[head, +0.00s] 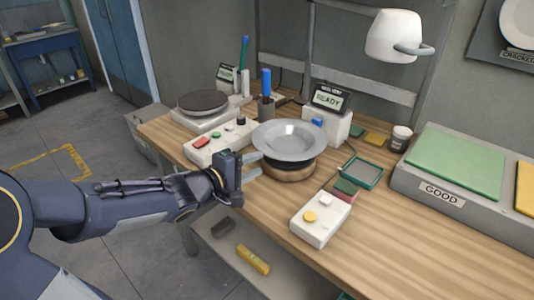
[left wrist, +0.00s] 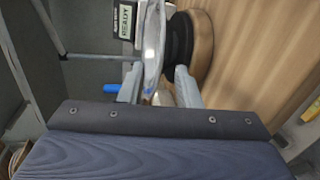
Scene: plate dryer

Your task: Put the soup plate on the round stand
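The soup plate (head: 287,139) is grey, wide-rimmed and level. It sits over the round stand (head: 290,172), which has a wooden base and a dark top. My left gripper (head: 256,165) is at the plate's left edge with its fingers apart. In the left wrist view the plate (left wrist: 153,45) shows edge-on, its near rim between the two spread fingers (left wrist: 160,85), with a gap on the right finger's side. The stand (left wrist: 202,45) is just right of it there. The plate hides the stand's top, so I cannot see their contact fully. My right gripper is not in view.
A READY display box (head: 327,118) and a blue-handled tool in a cup (head: 266,105) stand behind the plate. A white button box (head: 319,219) is in front. A dark round hotplate (head: 203,102) is left; a GOOD tray (head: 440,193) is right. The front right tabletop is clear.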

